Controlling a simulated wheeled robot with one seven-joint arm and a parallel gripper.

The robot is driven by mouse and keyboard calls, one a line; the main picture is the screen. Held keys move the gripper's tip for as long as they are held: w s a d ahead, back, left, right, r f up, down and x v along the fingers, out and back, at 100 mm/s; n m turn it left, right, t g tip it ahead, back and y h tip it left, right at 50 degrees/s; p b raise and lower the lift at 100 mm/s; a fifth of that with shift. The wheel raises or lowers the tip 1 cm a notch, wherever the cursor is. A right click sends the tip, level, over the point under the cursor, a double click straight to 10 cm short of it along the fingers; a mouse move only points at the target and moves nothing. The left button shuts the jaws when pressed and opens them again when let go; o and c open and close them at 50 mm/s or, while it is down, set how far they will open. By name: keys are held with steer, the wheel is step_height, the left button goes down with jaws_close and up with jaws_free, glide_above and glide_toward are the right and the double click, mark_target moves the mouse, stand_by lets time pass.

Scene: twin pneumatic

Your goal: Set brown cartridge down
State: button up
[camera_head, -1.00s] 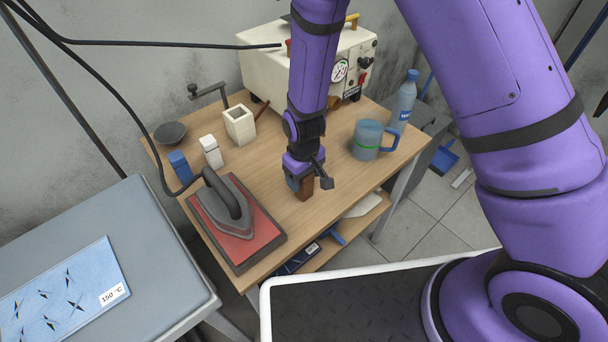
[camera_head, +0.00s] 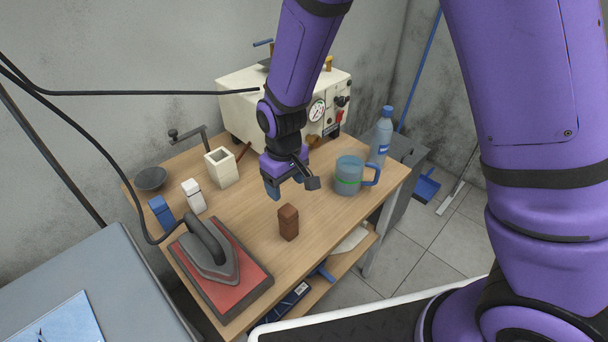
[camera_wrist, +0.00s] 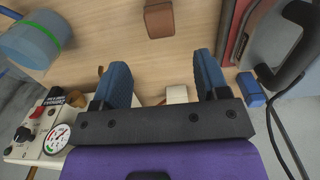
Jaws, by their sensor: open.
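The brown cartridge (camera_head: 288,222) stands upright on the wooden table (camera_head: 250,255), near its front edge. In the wrist view the brown cartridge (camera_wrist: 159,18) shows at the top, past the fingertips and apart from them. My gripper (camera_head: 285,188) is open and empty, raised above the table and a little behind the cartridge. In the wrist view its two blue fingers (camera_wrist: 161,72) are spread apart with bare table between them.
An iron (camera_head: 208,248) rests on a red pad to the left. A blue block (camera_head: 161,213), white block (camera_head: 193,196) and cream holder (camera_head: 221,167) stand behind it. A blue mug (camera_head: 348,176) and bottle (camera_head: 381,135) are right. A cream machine (camera_head: 245,110) is behind.

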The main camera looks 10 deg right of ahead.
steer(key=s+d+r+m+t+y, duration=0.1)
steer(key=d+r+m, duration=0.1)
steer(key=d+r, duration=0.6)
steer(key=s+d+r+m+t, duration=0.15)
steer(key=d+r, duration=0.35)
steer(key=r, duration=0.7)
steer(key=s+d+r+m+t, duration=0.1)
steer(key=s+d+r, duration=0.4)
steer(key=s, duration=0.3)
steer(key=s+d+r+m+t+h, duration=0.1)
steer(key=s+d+r+m, duration=0.1)
steer(key=s+d+r, duration=0.4)
steer(key=shift+s+d+t, duration=0.25)
steer(key=shift+s+t, duration=0.1)
steer(key=shift+s, duration=0.8)
